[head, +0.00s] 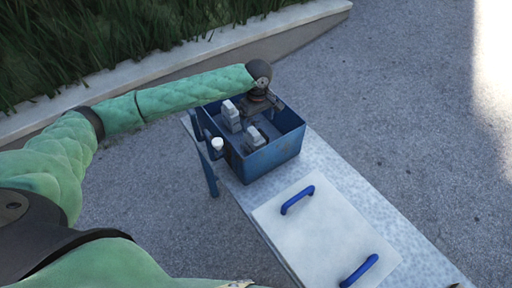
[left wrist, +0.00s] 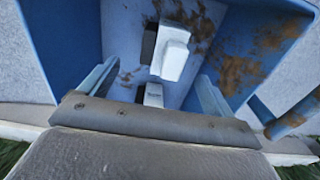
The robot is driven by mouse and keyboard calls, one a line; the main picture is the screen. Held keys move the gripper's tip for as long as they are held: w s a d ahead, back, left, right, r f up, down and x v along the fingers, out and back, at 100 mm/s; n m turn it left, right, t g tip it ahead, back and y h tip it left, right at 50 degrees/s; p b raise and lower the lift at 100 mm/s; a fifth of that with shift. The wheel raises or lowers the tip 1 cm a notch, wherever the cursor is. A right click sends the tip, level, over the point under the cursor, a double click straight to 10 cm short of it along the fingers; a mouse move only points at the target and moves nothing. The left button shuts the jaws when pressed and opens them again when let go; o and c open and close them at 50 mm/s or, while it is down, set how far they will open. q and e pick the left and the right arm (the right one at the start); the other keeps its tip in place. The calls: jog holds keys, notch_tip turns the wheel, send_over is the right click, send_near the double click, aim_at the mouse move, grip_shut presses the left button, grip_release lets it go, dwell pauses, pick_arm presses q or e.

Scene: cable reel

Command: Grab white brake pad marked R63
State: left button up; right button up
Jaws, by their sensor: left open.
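A blue box (head: 270,160) stands open on the bench. In the head view two light grey-white blocks show in it: one (head: 231,115) towards the left back, and one (head: 254,137) nearer the front. In the left wrist view a white block (left wrist: 171,58) lies ahead of the fingers, and a smaller white piece (left wrist: 153,95) shows between them near the gripper body. I cannot read R63 on any of them. My left gripper (head: 262,110) is open and reaches down into the box; its spread fingers (left wrist: 158,78) hold nothing. My right gripper is not in view.
A white panel (head: 325,240) with two blue handles lies on the speckled bench (head: 345,180) in front of the box. The box walls rise around my left gripper. A white-topped fitting (head: 217,143) stands at the box's left side. Brown stains mark the box inside.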

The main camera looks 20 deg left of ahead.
aim_at(257, 135)
pick_arm(q)
jog(key=shift+f, duration=0.55)
notch_tip(257, 135, down, 2)
jog(key=shift+p, duration=0.35)
jog(key=shift+f+p, duration=0.3)
jog(key=shift+f, duration=0.1)
notch_tip(257, 135, down, 4)
jog(key=shift+s+p, duration=0.15)
jog(key=shift+p, duration=0.9)
jog(key=shift+f, duration=0.4)
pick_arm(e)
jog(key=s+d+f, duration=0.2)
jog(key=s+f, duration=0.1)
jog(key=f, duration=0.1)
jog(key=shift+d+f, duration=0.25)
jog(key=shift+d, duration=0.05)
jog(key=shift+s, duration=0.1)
pick_arm(q)
jog(key=c, duration=1.3)
jog(key=shift+r, duration=0.1)
jog(key=c, duration=0.4)
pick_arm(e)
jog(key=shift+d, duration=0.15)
